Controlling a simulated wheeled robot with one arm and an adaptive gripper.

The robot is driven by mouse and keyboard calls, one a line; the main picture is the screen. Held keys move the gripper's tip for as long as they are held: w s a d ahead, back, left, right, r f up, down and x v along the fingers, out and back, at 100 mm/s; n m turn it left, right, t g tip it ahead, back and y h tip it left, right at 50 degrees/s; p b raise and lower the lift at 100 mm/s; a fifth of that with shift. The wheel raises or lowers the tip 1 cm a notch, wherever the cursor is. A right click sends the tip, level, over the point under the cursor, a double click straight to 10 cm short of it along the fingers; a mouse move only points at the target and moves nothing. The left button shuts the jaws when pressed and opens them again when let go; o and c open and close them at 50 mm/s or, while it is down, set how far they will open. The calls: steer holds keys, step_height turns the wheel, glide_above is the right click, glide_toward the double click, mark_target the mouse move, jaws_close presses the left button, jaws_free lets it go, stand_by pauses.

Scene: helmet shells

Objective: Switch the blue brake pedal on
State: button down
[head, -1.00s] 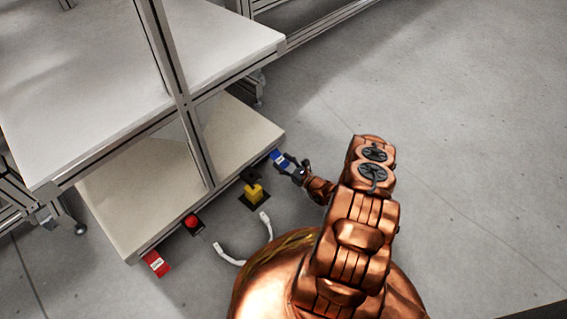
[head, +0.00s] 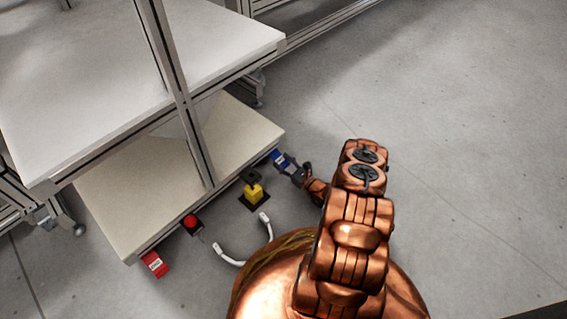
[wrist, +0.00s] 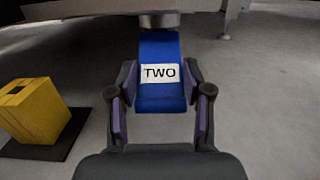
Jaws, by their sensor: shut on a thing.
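The blue brake pedal (head: 278,156) is low beside the front corner of the lower shelf in the head view. In the wrist view the blue pedal (wrist: 160,50) stands straight ahead, with a white label reading "TWO". My gripper (wrist: 160,82) has one finger on each side of the pedal's lower part and is shut on it. In the head view my gripper (head: 290,166) is small, at the near side of the pedal. The pedal's hinge and base are not clear to see.
A yellow block on a black plate (head: 254,194) stands left of the pedal, also in the wrist view (wrist: 36,112). Farther left are a red button (head: 190,221), a red labelled pedal (head: 155,264) and a white curved handle (head: 228,256). The floor to the right is clear.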

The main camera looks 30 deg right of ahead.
mark_target(276, 140)
steer(key=shift+s+f, duration=0.1)
steer(key=shift+f, duration=0.5)
steer(key=c, duration=0.9)
jaws_free()
steer(key=o, duration=0.4)
steer(key=shift+a+f, duration=0.1)
steer(key=shift+f, duration=0.1)
steer(key=shift+c, duration=0.2)
steer(key=shift+o, duration=0.3)
steer(key=shift+a, duration=0.15)
steer(key=shift+s+a+g, duration=0.1)
steer(key=shift+a+g, duration=0.15)
steer(key=shift+g, duration=0.05)
steer(key=shift+r, duration=0.15)
steer(key=r, duration=0.7)
steer(key=d+r, duration=0.1)
steer(key=r, duration=0.3)
steer(key=shift+w+r, duration=0.2)
steer(key=shift+w, duration=0.05)
steer(key=shift+d, duration=0.1)
